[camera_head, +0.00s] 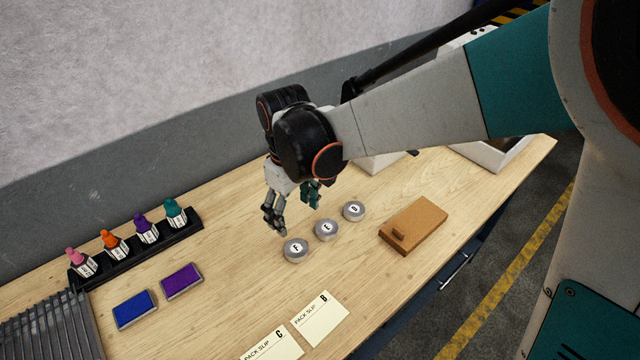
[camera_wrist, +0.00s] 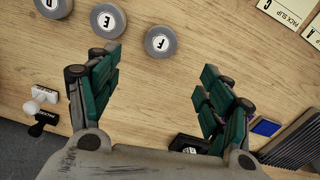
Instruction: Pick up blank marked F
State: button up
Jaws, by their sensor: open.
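The blank marked F (camera_head: 296,250) is a grey round disc with a white label, lying flat on the wooden table at the near end of a row of discs. It also shows in the wrist view (camera_wrist: 160,42), beyond the fingertips and roughly between their lines. My gripper (camera_head: 293,207) is above the table, behind blank F in the head view. In the wrist view its green-padded fingers (camera_wrist: 158,62) are spread wide with nothing between them. Blank E (camera_head: 327,230) and blank D (camera_head: 354,210) lie beside F in the same row, apart from it.
A brown wooden block (camera_head: 413,225) lies right of the discs. Pack slips C (camera_head: 272,345) and B (camera_head: 320,318) lie in front. A black rack (camera_head: 135,249) of coloured stampers and the blue (camera_head: 135,309) and purple (camera_head: 181,281) pads are at left. Bare table lies between pads and discs.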

jog(key=b, duration=0.2)
send_over(296, 248)
notch_tip(296, 248, down, 8)
jog(key=shift+w, duration=0.1)
notch_tip(296, 248, down, 5)
jog(key=shift+a+f+b, duration=0.1)
jog(key=shift+b, duration=1.1)
jog(key=c, duration=1.3)
